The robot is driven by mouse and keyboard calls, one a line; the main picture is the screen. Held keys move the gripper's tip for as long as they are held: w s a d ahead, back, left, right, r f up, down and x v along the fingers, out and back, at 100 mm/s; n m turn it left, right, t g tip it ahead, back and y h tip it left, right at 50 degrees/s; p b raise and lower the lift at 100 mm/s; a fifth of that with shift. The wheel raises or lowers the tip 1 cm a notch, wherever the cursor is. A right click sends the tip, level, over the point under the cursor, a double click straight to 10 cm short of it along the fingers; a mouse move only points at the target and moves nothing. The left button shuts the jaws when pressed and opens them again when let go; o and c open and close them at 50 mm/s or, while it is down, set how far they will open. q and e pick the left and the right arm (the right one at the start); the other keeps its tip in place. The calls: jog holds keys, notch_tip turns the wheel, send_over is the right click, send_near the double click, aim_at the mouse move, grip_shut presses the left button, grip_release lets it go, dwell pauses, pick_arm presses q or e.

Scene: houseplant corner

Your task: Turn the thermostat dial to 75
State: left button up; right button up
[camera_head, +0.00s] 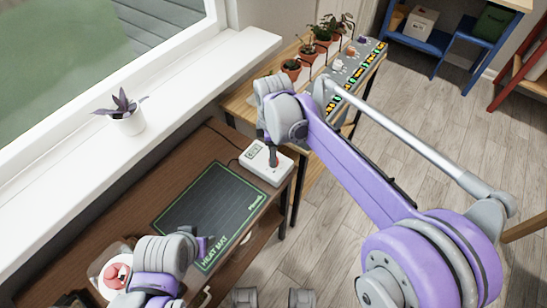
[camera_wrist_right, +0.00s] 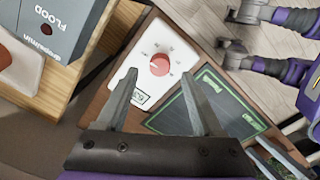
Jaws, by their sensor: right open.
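The thermostat (camera_head: 266,174) is a white box at the back right corner of the dark table. In the right wrist view, the thermostat (camera_wrist_right: 176,48) shows a round red dial (camera_wrist_right: 160,64) and a small display (camera_wrist_right: 139,98), its digits too small to read surely. My right gripper (camera_wrist_right: 159,76) is open, its fingertips pointing at the dial with one on either side in the picture; I cannot tell whether they touch it. In the head view my right gripper (camera_head: 272,157) is over the thermostat and hides the dial. My left gripper (camera_head: 203,246) is low over the mat's front edge.
A dark heat mat (camera_head: 210,205) lies beside the thermostat. A pinkish-red round object (camera_head: 116,274) is near my left arm. A potted purple plant (camera_head: 127,121) is on the windowsill.

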jog(key=shift+f, duration=1.75)
grip_shut()
